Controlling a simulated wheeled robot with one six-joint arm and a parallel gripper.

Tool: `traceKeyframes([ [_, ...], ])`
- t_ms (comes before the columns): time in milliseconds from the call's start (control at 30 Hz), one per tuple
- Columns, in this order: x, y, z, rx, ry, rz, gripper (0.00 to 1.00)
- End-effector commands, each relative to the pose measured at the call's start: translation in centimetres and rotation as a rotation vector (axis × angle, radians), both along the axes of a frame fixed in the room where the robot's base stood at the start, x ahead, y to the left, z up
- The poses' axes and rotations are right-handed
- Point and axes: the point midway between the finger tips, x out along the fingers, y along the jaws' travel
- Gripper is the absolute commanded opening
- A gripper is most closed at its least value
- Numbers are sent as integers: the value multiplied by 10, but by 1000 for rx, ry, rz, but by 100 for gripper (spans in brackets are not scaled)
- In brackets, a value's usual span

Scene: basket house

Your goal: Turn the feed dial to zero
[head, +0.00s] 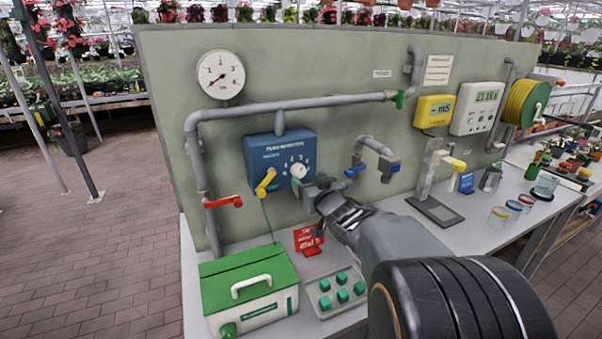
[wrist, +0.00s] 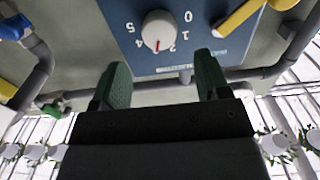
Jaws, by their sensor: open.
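The feed dial is a white round knob (head: 298,171) on a blue control box (head: 263,152) fixed to the upright panel. In the wrist view the knob (wrist: 159,28) appears upside down, with numbers from 0 to 5 around it. Its red mark points down in the picture, on the side of the 2 and away from the 0; the exact reading is unclear. My gripper (head: 308,183) is close in front of the box. In the wrist view my gripper (wrist: 161,62) is open and empty, its dark green fingers apart, with the knob ahead between them, apparently untouched.
A yellow lever (head: 266,183) sits beside the dial on the box. A grey pipe (head: 290,104) runs above, and a blue-handled tap (head: 357,170) is to the right. Below are a green-lidded case (head: 249,285), a red sign (head: 308,239) and a tray of green pieces (head: 337,294).

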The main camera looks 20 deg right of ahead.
Motion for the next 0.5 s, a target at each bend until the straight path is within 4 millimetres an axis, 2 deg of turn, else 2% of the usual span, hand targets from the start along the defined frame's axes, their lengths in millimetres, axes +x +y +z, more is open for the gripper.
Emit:
traceKeyframes([
  [33,10,0,0,1,2,2,69],
  [200,35,0,0,2,3,0,69],
  [500,55,0,0,1,1,0,69],
])
